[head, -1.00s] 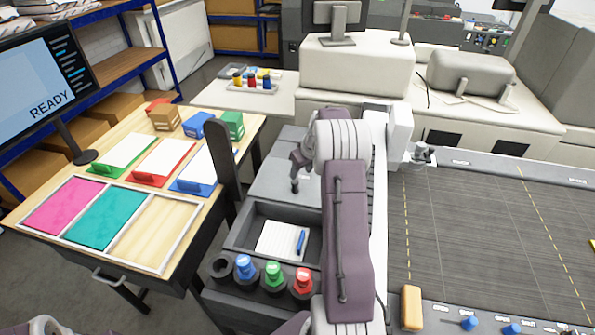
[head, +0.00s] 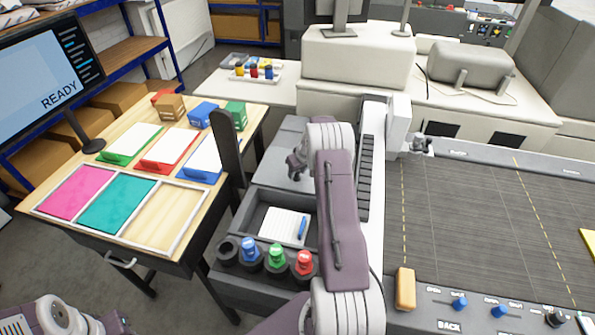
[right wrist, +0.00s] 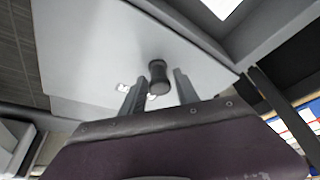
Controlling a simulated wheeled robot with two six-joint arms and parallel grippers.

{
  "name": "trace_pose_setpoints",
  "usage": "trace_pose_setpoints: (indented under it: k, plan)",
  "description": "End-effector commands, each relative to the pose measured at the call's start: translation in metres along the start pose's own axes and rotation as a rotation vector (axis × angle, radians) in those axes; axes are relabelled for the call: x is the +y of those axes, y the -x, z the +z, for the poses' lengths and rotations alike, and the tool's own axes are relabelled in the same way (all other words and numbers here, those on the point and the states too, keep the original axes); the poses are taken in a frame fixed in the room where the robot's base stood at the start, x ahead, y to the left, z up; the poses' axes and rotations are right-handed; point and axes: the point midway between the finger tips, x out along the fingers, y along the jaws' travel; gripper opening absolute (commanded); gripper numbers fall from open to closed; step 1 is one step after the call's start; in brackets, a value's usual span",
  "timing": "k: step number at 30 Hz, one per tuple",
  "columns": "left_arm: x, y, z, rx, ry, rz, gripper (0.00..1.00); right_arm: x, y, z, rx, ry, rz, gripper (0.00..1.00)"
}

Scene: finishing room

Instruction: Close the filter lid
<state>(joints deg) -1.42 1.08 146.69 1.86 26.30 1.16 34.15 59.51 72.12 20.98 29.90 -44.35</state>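The filter lid appears to be the flat light grey panel (head: 268,178) on the machine left of my right arm; it fills much of the right wrist view (right wrist: 95,45). A short black knob (right wrist: 158,77) stands on it. My right gripper (head: 296,172) is above this panel, partly hidden by its own arm. In the right wrist view the right gripper (right wrist: 159,88) is open, with a finger on each side of the knob and gaps between. I cannot tell how far the lid is raised. My left gripper is out of view; only left arm links show at bottom left.
Below the panel, a dark tray (head: 252,218) holds a notepad (head: 282,225) and blue pen (head: 303,229). Blue, green and red-capped bottles (head: 276,256) stand in front. A dark upright post (head: 227,150) rises to the left. The conveyor-like bed (head: 480,220) lies right.

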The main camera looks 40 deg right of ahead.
Motion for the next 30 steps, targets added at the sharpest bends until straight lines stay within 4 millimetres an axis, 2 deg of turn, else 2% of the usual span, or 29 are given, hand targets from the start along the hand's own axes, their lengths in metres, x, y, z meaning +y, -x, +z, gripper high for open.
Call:
trace_pose_setpoints:
  k: [1,3,30]
  plan:
    - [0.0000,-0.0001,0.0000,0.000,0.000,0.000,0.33,0.0000,0.0000,0.0001,0.000,0.000,0.000,0.19]
    - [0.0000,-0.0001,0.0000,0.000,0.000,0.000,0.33,-0.0001,0.0000,0.0002,0.000,0.000,0.000,0.00]
    - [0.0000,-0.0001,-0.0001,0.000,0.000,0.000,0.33,-0.0008,-0.0003,0.0011,-0.003,0.001,-0.002,0.00]
